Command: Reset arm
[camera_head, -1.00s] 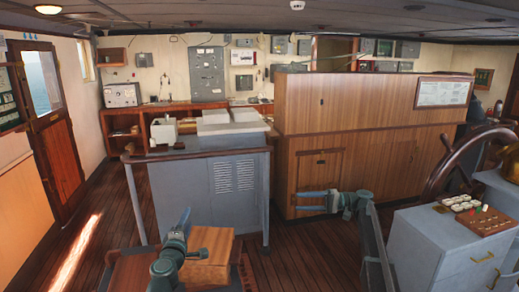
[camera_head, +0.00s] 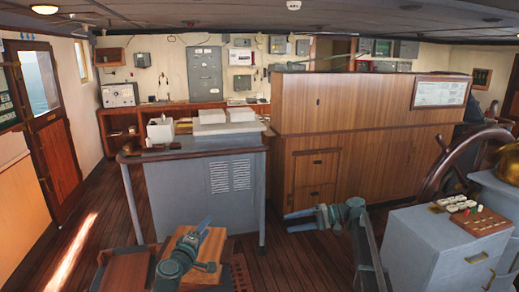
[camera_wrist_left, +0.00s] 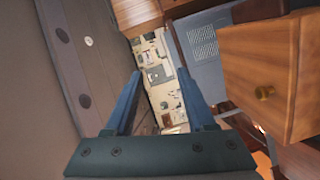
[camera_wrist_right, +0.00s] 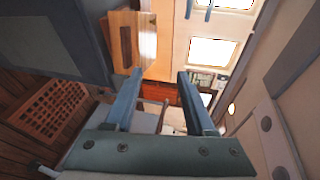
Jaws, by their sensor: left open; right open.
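My left gripper (camera_head: 204,226) is low in the front middle of the head view, in front of a small wooden box (camera_head: 212,246). Its two blue fingers (camera_wrist_left: 162,100) are apart and empty in the left wrist view. My right gripper (camera_head: 290,222) points left in the head view, in front of the wooden cabinet. Its fingers (camera_wrist_right: 160,98) are apart with nothing between them in the right wrist view.
A grey console (camera_head: 205,192) stands behind my left gripper. The wooden cabinet (camera_head: 372,105) stands behind my right gripper. A grey cabinet with a button panel (camera_head: 440,245) and a ship's wheel (camera_head: 450,150) are at the right. Wooden floor (camera_head: 100,215) is clear at the left.

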